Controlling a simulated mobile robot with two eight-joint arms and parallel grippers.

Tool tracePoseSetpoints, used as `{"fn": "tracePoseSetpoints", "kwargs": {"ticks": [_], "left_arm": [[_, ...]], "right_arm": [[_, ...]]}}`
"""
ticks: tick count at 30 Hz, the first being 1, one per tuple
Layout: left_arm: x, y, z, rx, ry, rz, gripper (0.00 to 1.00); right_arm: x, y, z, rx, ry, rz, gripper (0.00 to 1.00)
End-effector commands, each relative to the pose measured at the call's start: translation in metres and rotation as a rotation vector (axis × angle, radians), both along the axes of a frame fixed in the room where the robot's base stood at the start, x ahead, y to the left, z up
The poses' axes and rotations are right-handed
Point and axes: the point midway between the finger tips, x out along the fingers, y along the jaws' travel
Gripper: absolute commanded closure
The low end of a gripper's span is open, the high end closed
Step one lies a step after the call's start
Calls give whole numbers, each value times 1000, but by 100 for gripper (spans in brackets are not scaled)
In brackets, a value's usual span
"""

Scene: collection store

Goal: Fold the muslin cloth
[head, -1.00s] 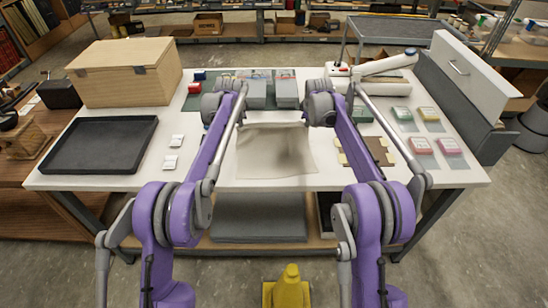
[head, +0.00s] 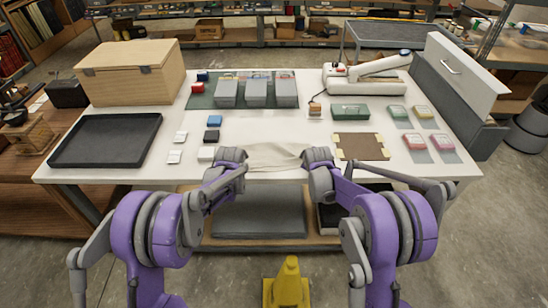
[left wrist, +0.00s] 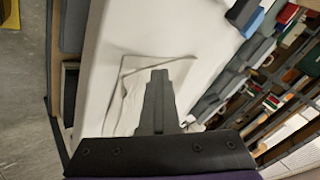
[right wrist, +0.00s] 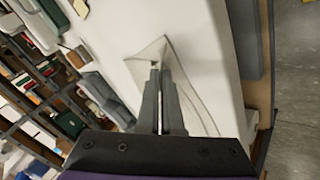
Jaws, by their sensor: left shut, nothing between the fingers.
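The off-white muslin cloth (head: 274,156) lies at the table's front edge between my grippers, as a shallow strip with part of it doubled over. It shows beyond the fingers in the left wrist view (left wrist: 131,88) and the right wrist view (right wrist: 188,87). My left gripper (left wrist: 158,74) is shut and empty, its tips over the cloth near one end. My right gripper (right wrist: 159,66) has its tips at a raised-looking corner of the cloth at the other end. Its fingers are close together with a narrow gap; whether cloth is pinched there is unclear. In the head view the forearms hide both fingertips.
A black tray (head: 106,140) and a wooden box (head: 128,73) stand at the left. Small white boxes, a blue box (head: 214,121) and grey boxes on a green mat (head: 203,98) lie behind. A brown board (head: 361,147) lies close right of the cloth. Table behind the cloth is clear.

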Motion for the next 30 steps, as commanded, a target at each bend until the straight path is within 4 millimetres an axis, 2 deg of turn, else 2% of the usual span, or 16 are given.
{"fn": "tracePoseSetpoints", "kwargs": {"ticks": [10,11,19,20,26,30], "left_arm": [[0,-1,-3,-2,-11,0,100],[0,-1,-3,-2,-11,0,99],[-1,-1,-3,-1,-10,0,50],[-1,-1,-3,-2,-10,1,45],[-2,-1,-4,-2,-7,0,45],[-8,-1,9,-1,-6,0,45]], "right_arm": [[0,1,-3,2,-11,-1,100],[0,1,-3,2,-11,-1,94],[-1,1,-3,2,-10,-1,45],[-1,1,-3,2,-9,0,45],[-2,1,-4,3,-7,0,45],[-8,1,10,2,-7,0,45]]}}
